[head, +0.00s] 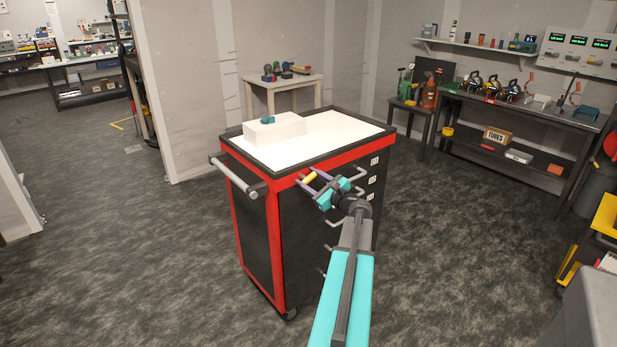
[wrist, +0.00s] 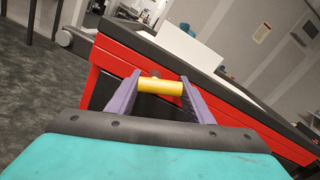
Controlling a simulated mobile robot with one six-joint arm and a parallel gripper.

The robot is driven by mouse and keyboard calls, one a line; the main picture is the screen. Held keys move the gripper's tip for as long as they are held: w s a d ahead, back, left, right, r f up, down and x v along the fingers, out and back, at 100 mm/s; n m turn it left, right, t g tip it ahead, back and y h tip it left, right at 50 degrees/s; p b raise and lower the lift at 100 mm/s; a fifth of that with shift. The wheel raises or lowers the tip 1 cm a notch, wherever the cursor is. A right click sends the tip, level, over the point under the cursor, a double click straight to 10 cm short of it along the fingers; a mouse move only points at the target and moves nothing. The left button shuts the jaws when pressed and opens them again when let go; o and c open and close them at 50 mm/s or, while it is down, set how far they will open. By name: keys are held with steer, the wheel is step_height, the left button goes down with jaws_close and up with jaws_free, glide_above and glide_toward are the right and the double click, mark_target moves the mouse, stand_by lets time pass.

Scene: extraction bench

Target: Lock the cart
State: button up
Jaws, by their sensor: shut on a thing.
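The cart (head: 254,222) is black with a red frame and stands mid-floor in the head view. Its red top rim also shows in the wrist view (wrist: 112,62). A yellow cylindrical grip (head: 309,178), like a lock handle, sits at the red band near the cart's front corner. In the wrist view the yellow grip (wrist: 160,87) lies crosswise, with a dark stub behind it against the red band. My gripper (head: 308,179) has purple fingers, shut on the two ends of the yellow grip. Any lock marking is not visible.
A white box (head: 274,130) with a small teal item lies on the cart's white top. A push handle (head: 235,176) sticks out at left, and drawer handles line the right face. A small table (head: 283,82) stands behind. The floor around the cart is clear.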

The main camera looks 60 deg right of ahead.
steer(key=shift+f+m+p, duration=0.1)
steer(key=shift+m+p, duration=1.5)
steer(key=shift+m, duration=0.6)
steer(key=o, duration=1)
steer(key=shift+o, duration=0.2)
steer(key=shift+s, duration=0.15)
steer(key=b+v, duration=0.2)
steer(key=v, duration=1.1)
steer(key=shift+s, duration=0.3)
steer(key=shift+w+a, duration=0.1)
